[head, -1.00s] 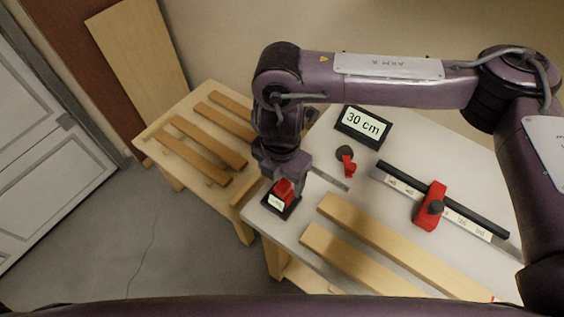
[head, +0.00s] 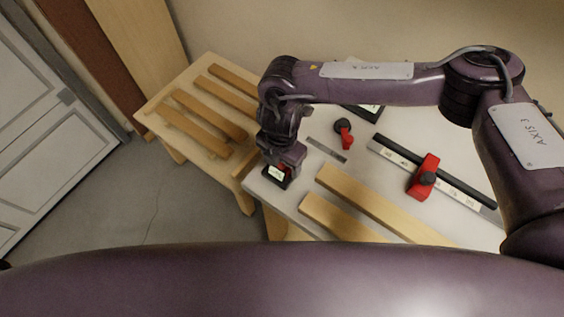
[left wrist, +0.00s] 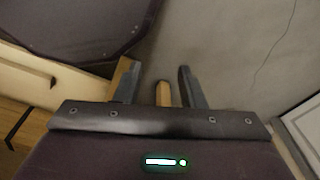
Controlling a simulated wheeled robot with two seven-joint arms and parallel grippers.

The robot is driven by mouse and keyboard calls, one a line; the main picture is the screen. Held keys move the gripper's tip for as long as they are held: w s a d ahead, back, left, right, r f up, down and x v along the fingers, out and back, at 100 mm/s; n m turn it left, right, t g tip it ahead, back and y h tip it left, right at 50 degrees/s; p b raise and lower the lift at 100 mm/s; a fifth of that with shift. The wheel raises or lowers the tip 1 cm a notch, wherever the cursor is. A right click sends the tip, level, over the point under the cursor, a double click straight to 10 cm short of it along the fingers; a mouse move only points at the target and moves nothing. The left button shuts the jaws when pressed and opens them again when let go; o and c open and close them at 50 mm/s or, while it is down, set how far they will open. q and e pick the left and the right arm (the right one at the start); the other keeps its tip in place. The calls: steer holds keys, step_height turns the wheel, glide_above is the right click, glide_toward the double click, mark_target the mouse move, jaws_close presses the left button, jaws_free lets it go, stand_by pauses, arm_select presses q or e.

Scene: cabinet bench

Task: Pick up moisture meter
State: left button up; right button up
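The moisture meter (head: 276,175) looks like a small red and dark device with a pale lit display. It is at the left front corner of the grey bench top in the head view. My right gripper (head: 284,162) reaches down from above and is right at the meter, covering part of it. Its fingertips are hidden, so I cannot tell whether they grip the meter. My left gripper (left wrist: 156,84) shows in the left wrist view with its two fingers apart and nothing held between them; it is out of the head view.
The bench top carries wooden boards (head: 375,205), a ruler rail with a red stop (head: 422,176), a red-handled knob (head: 344,133) and a display box (head: 370,112) partly behind my arm. A slatted wooden table (head: 190,125) stands left. Floor is clear beside the door (head: 50,150).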

steer(key=shift+w, duration=0.1)
steer(key=c, duration=0.5)
arm_select(q)
steer(key=shift+s+a+f, duration=0.1)
steer(key=shift+s, duration=0.6)
arm_select(e)
steer(key=c, duration=0.5)
steer(key=shift+r, duration=0.1)
steer(key=shift+c, duration=0.2)
